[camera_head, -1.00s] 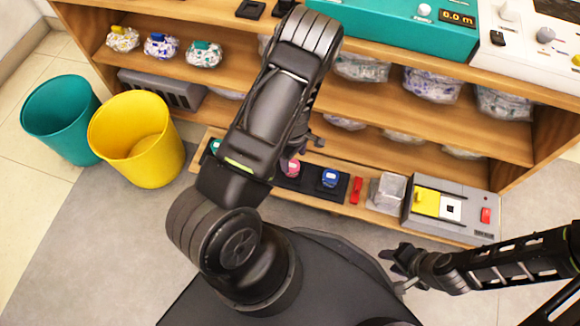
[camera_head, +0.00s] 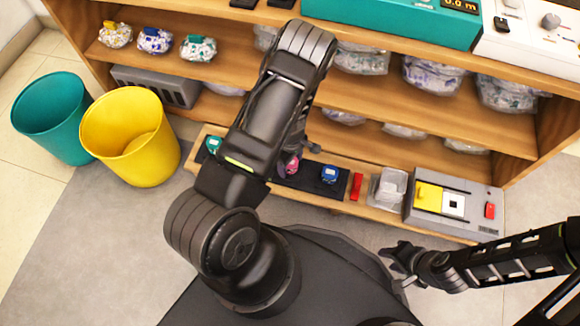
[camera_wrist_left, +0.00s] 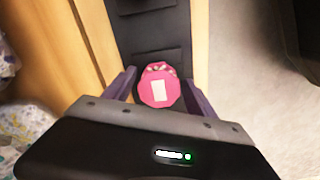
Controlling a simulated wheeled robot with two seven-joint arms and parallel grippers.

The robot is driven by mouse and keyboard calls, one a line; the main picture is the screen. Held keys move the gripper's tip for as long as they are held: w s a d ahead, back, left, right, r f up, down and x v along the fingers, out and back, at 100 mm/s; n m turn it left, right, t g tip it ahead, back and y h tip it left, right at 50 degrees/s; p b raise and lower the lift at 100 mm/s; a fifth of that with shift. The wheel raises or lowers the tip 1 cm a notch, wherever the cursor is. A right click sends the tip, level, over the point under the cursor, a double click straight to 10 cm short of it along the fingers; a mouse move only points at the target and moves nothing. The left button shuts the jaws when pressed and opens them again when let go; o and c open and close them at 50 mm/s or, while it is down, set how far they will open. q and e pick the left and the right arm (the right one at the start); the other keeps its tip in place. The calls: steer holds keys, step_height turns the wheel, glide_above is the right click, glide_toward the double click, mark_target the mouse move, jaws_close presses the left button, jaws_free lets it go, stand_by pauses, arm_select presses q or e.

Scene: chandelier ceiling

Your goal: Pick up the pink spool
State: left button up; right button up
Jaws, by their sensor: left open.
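The pink spool (camera_head: 288,165) sits on a black tray (camera_head: 309,176) on the low front shelf, partly hidden by my left arm in the head view. In the left wrist view the pink spool (camera_wrist_left: 159,88), with a pale label, shows between the two fingers of my left gripper (camera_wrist_left: 160,86). The left gripper is open, one finger on each side of the spool; I cannot tell whether they touch it. In the head view my left gripper (camera_head: 299,152) is mostly hidden behind its arm. My right gripper (camera_head: 392,258) is empty and looks open, in front of the shelf.
A blue spool (camera_head: 329,174) is right of the pink one, a teal spool (camera_head: 213,145) left. A red item (camera_head: 356,187), clear container (camera_head: 388,187) and grey device (camera_head: 455,207) stand further right. A shelf board is close behind. Yellow (camera_head: 130,138) and teal bins (camera_head: 52,118) stand left.

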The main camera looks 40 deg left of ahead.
arm_select(q)
steer(key=shift+f, duration=0.65)
steer(key=shift+c, duration=0.4)
steer(key=c, duration=1.3)
steer(key=shift+o, duration=0.2)
steer(key=shift+r, duration=0.1)
step_height(320, 180, up, 10)
steer(key=p, duration=0.4)
